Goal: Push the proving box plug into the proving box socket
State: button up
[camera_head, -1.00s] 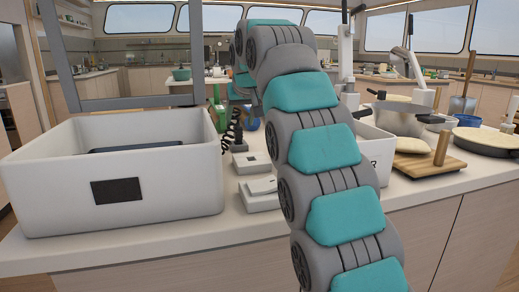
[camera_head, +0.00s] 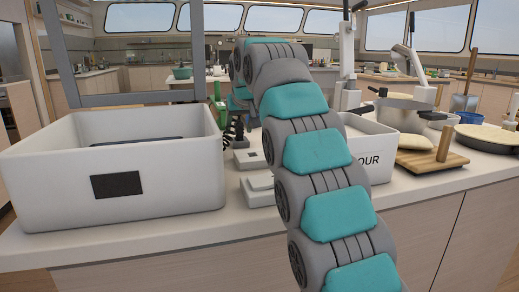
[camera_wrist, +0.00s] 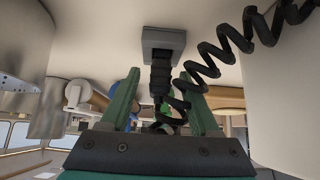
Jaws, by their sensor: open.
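In the wrist view, the black ribbed proving box plug (camera_wrist: 160,82) stands between the two green fingers of my open gripper (camera_wrist: 160,92). A gap shows between the plug and each finger. The plug's far end meets a grey block (camera_wrist: 163,42), which looks like the socket; how deep it sits I cannot tell. A black coiled cable (camera_wrist: 222,52) runs from the plug's near end up to the right. In the head view, the large pale proving box (camera_head: 180,180) stands at left, and the cable (camera_head: 237,128) shows beside it. My arm hides most of the gripper there.
Small grey-white blocks (camera_head: 250,160) lie on the counter (camera_head: 150,242) between the proving box and my arm. A white flour bin (camera_head: 371,148) stands just right of my arm.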

aim_at(240, 124)
jog(key=shift+p+v, duration=0.5)
jog(key=shift+v, duration=2.2)
jog(key=shift+s, duration=0.15)
